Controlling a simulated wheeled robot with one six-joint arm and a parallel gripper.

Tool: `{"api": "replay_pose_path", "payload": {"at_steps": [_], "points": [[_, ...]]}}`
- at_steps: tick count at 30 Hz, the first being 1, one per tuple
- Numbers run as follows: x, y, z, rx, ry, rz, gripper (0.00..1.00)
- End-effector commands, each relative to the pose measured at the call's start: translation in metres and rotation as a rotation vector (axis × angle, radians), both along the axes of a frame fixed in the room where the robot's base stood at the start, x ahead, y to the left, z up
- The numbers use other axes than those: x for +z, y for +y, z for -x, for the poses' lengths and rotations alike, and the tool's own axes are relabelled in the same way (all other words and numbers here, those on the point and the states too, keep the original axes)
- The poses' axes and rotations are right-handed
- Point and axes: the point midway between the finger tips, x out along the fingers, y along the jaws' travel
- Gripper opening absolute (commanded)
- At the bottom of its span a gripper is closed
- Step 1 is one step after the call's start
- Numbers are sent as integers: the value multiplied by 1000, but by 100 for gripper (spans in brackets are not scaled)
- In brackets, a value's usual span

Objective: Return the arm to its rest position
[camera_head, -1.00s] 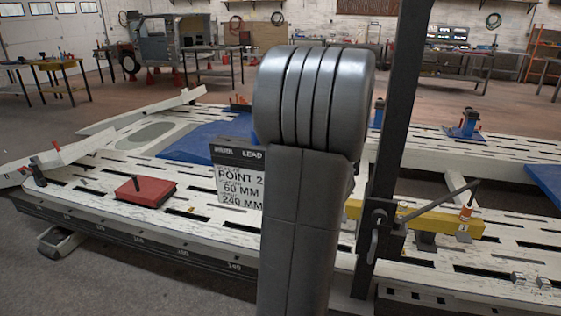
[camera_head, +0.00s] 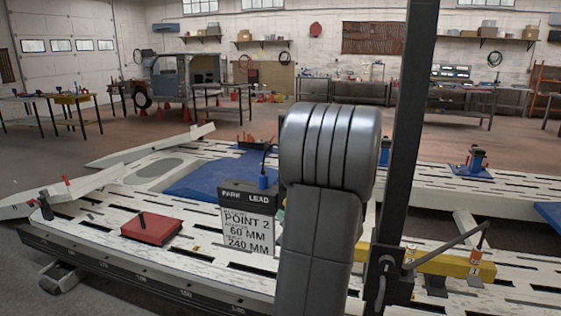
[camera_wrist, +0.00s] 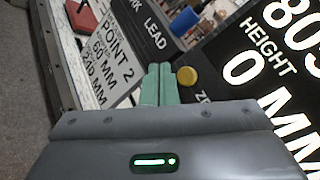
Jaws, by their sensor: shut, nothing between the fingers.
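My gripper (camera_wrist: 160,84) shows in the wrist view as two green fingers held together, with nothing between them. In the head view my grey arm stands in the middle, and the gripper is hidden behind it, apart from a possible sliver of green. A sign (camera_head: 247,222) reading "POINT 2", "60 MM" and "240 MM", with "PARK" and "LEAD" along its top, stands on the bench left of my arm. The sign also shows tilted in the wrist view (camera_wrist: 112,55), left of the fingers. A black display (camera_wrist: 270,75) reading "HEIGHT 0 MM" is to their right.
The slotted white frame bench (camera_head: 95,228) fills the foreground. A red block (camera_head: 151,228) with a black handle lies on it. A dark upright post (camera_head: 402,150) and a yellow bar (camera_head: 450,266) stand right of my arm. Blue clamps are farther back.

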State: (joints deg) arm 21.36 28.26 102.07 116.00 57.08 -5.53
Motion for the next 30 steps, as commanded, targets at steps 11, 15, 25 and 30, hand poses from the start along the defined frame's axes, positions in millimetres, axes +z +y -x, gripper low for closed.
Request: {"api": "replay_pose_path", "payload": {"at_steps": [11,15,25,30], "points": [[-2,10,32,-1,-3,2,0],[-1,14,45,-2,-2,2,0],[0,18,55,-1,-1,1,0],[0,18,55,-1,-1,1,0]]}}
